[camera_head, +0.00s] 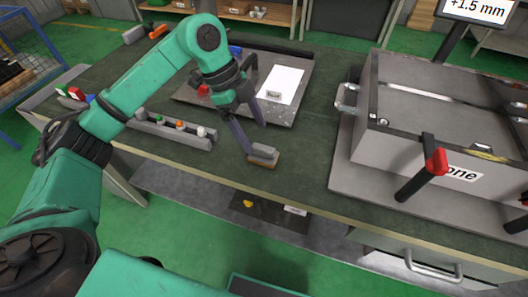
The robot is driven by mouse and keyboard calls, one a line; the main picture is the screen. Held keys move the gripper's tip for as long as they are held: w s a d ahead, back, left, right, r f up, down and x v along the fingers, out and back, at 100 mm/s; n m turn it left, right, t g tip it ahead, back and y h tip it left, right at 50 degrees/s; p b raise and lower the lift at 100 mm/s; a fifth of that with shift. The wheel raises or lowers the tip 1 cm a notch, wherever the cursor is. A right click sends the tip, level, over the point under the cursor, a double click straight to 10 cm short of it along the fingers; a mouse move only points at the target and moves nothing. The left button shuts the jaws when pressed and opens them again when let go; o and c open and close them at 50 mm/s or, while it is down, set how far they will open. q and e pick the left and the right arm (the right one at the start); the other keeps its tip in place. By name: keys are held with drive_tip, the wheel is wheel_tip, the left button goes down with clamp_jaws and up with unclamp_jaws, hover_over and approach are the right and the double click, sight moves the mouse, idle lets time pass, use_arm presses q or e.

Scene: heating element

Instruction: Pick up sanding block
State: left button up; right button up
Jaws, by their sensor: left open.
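The sanding block (264,156), a small grey block with a brown underside, lies on the dark green bench top (310,170) close to its front edge. My left gripper (254,139) is open, with its dark fingers pointing down just behind and above the block. The nearer finger ends right beside or over the block's left end; I cannot tell whether they touch. The other finger ends farther back, over the bench. Nothing shows between the fingers. My right gripper is out of view.
A long grey holder (170,132) with small coloured items lies left of the block. Behind is a grey plate (300,105) with a white sheet (279,85). A large metal box (400,150) with a red-tipped handle (436,162) stands right. Bare bench lies between block and box.

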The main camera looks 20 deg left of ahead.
sight(261, 147)
use_arm(q)
drive_tip(key=p+x, duration=0.1)
drive_tip(key=x, duration=0.6)
drive_tip(key=shift+f, duration=0.2)
clamp_jaws()
